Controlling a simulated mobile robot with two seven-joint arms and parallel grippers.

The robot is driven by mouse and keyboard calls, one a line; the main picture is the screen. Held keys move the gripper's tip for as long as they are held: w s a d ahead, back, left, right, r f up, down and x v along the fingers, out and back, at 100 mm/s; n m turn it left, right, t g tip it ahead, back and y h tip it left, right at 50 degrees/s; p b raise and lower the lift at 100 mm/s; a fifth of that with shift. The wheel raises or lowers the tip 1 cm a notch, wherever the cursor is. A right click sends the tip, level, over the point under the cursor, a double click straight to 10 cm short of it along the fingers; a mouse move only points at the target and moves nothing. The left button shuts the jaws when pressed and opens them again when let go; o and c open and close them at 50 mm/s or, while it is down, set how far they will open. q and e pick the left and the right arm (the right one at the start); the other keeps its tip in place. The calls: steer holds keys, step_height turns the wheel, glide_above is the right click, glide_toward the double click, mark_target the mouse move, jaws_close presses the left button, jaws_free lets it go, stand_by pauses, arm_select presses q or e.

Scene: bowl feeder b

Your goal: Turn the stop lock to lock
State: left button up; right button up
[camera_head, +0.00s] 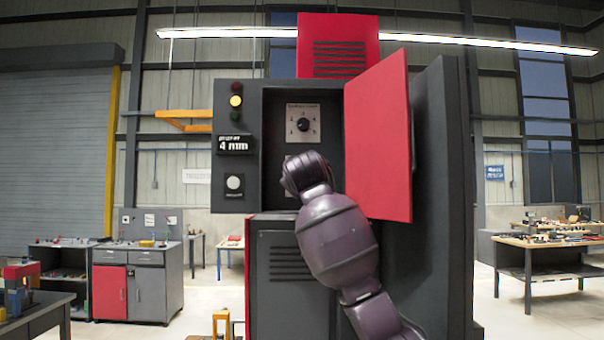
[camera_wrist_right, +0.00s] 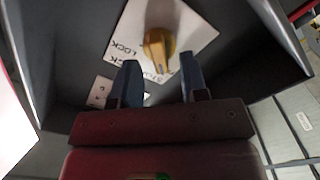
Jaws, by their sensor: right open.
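The stop lock is a yellow-orange knob (camera_wrist_right: 158,46) on a white plate (camera_wrist_right: 190,25) in the right wrist view. The plate reads LOCK at its left, with more lettering partly hidden beside the knob. My right gripper (camera_wrist_right: 159,78) is open and empty. Its two dark fingers point at the plate, one to each side of the knob's near end, and I cannot tell whether they touch it. In the head view my right arm reaches into the open cabinet (camera_head: 262,120); its wrist hides the knob and the fingers. My left gripper is not in view.
The cabinet's red door (camera_head: 378,140) stands open just right of my arm. A black dial (camera_head: 303,125) on a grey plate sits above my wrist. A display (camera_head: 233,145) reading 4 mm and a white round button (camera_head: 234,183) are on the left panel.

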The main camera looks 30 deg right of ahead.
steer(key=shift+w+d, duration=0.4)
steer(key=shift+w, duration=0.15)
steer(key=shift+c, duration=0.3)
jaws_close()
